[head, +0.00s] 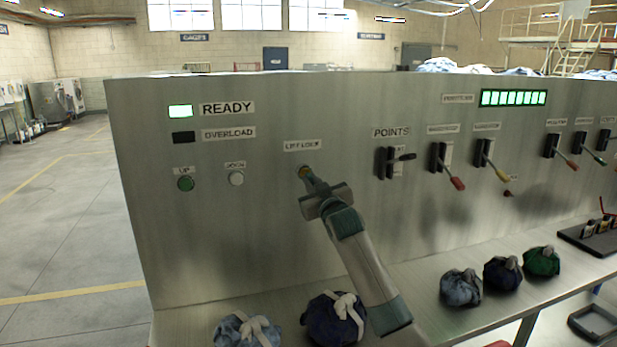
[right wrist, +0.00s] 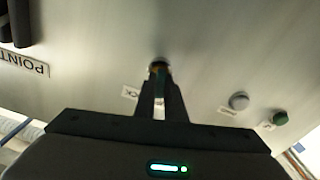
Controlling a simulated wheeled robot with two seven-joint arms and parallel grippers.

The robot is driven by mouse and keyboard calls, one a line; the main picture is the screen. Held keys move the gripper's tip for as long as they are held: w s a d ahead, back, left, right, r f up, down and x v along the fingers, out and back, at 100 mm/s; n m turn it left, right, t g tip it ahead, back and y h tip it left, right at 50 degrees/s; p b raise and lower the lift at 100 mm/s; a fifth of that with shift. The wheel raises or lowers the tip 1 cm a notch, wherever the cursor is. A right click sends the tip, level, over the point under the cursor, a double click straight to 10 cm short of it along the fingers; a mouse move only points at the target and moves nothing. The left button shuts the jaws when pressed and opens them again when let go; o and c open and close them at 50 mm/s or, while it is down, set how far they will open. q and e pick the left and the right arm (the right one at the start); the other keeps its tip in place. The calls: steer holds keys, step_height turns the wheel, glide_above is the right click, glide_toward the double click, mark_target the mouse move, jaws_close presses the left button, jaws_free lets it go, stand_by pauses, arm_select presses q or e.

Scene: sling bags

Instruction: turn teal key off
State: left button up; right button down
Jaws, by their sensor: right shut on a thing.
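The lift lock (head: 304,171) is a small round brass-coloured fitting on the steel panel, under the label LIFT LOCK. My right gripper (head: 314,185) reaches up to it from below right, and its fingers are shut on the teal key at the lock. In the right wrist view the teal key (right wrist: 159,70) shows as a small dark teal piece between the fingertips, against the lock. The fingers hide most of the key, so its turn angle is hard to tell. My left gripper is not in view.
A lit READY lamp (head: 180,111) sits above a dark OVERLOAD lamp (head: 184,138). Several levers stand to the right. Tied bags (head: 461,288) lie on the ledge below.

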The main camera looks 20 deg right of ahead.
steer(key=shift+n, duration=0.5)
